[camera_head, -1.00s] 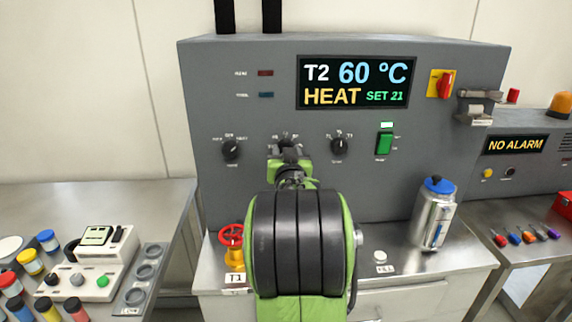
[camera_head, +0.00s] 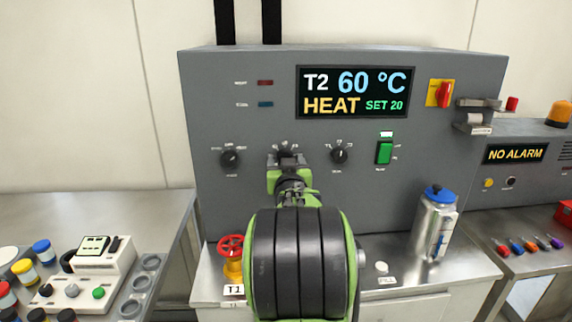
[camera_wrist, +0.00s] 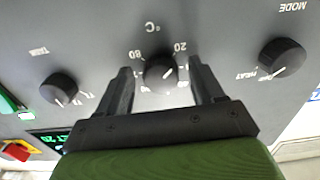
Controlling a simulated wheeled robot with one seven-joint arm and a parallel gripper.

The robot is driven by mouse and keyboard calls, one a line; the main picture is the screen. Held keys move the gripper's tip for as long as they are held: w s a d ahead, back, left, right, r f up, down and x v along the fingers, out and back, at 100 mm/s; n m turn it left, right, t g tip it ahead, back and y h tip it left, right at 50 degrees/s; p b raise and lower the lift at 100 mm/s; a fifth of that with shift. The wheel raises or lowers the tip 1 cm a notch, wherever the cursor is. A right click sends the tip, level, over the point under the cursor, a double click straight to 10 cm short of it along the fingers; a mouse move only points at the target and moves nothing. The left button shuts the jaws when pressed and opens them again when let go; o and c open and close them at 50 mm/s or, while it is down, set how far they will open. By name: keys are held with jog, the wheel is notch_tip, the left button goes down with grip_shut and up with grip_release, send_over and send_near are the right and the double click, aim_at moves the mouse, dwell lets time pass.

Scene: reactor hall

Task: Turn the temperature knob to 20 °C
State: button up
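The temperature knob (camera_wrist: 160,75) is a round black knob with a white pointer line, on the grey panel under the marks "80", "20" and "°C", seen upside down in the wrist view. My gripper (camera_wrist: 159,68) is open, with one black finger on each side of the knob. A gap shows between the knob and each finger. In the head view my gripper (camera_head: 287,160) hides most of this knob. The display (camera_head: 356,92) reads T2 60 °C, HEAT, SET 20.
The mode knob (camera_head: 230,159) and the tank knob (camera_head: 339,154) flank the temperature knob. A green rocker switch (camera_head: 384,152) and a red-and-yellow switch (camera_head: 441,94) sit to the right. A red valve wheel (camera_head: 231,246) and a steel canister (camera_head: 434,225) stand on the counter below.

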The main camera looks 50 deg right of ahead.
jog(key=v, duration=1.5)
jog(key=shift+s+a+b, duration=0.3)
jog(key=shift+b, duration=0.05)
jog(key=shift+w+a, duration=0.1)
